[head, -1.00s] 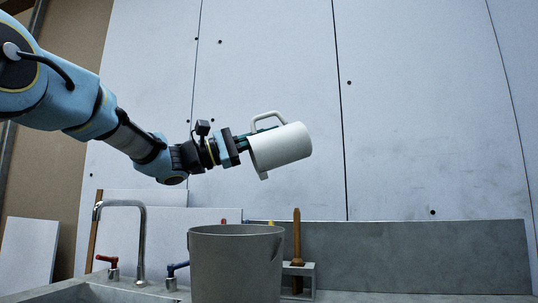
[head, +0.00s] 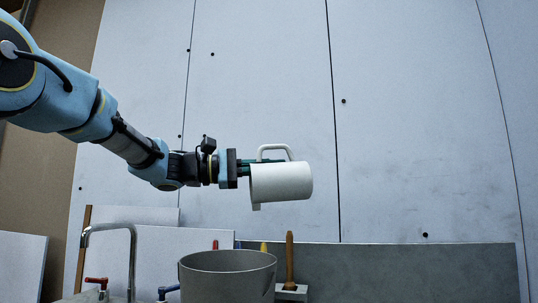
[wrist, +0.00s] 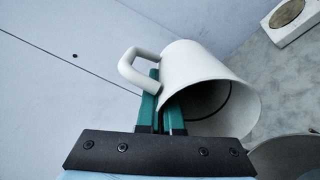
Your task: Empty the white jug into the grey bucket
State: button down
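The white jug (head: 283,182) lies on its side in the air, its axis about level, its mouth toward my gripper and its handle on top. In the wrist view the jug (wrist: 192,63) shows part of its inside through the open mouth; no contents or stream show. My gripper (head: 246,168) is shut on the jug's wall by the rim near the handle; its green fingers (wrist: 160,105) show in the wrist view. The grey bucket (head: 228,281) stands below and slightly left of the jug, clear of it. Its inside bottom is hidden. Its rim (wrist: 287,146) shows at the wrist view's lower right.
A tap (head: 132,262) with red and blue handles stands left of the bucket. A brown wooden handle (head: 289,259) rises from a grey holder (head: 291,293) just right of it. A panelled wall (head: 420,130) is behind. The air around the jug is clear.

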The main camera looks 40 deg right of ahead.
jog(key=shift+s+d+f+t+y+p, duration=0.2)
jog(key=shift+s+d+t+y+p, duration=0.35)
jog(key=shift+p, duration=1.4)
jog(key=shift+s+d+f+t+y+p, duration=0.25)
jog(key=shift+d+t+y+p, duration=0.5)
jog(key=shift+p, duration=1.2)
jog(key=y+p, duration=0.1)
jog(key=p, duration=0.2)
jog(key=s+f+t+y+p, duration=0.1)
jog(key=p, duration=0.3)
jog(key=shift+d+f+y, duration=0.1)
jog(key=shift+d+y, duration=0.2)
jog(key=p, duration=0.2)
jog(key=t+y+p, duration=0.1)
jog(key=p, duration=0.2)
jog(key=shift+s+d+f+y, duration=0.2)
jog(key=shift+d+f+y, duration=0.1)
jog(key=shift+d+f, duration=0.1)
jog(key=shift+p, duration=0.4)
jog(key=t+y+p, duration=0.1)
jog(key=p, duration=0.3)
jog(key=t+y+p, duration=0.1)
jog(key=p, duration=0.3)
jog(key=shift+s+d+f+y, duration=0.2)
jog(key=shift+f+y, duration=0.1)
jog(key=shift+f, duration=0.1)
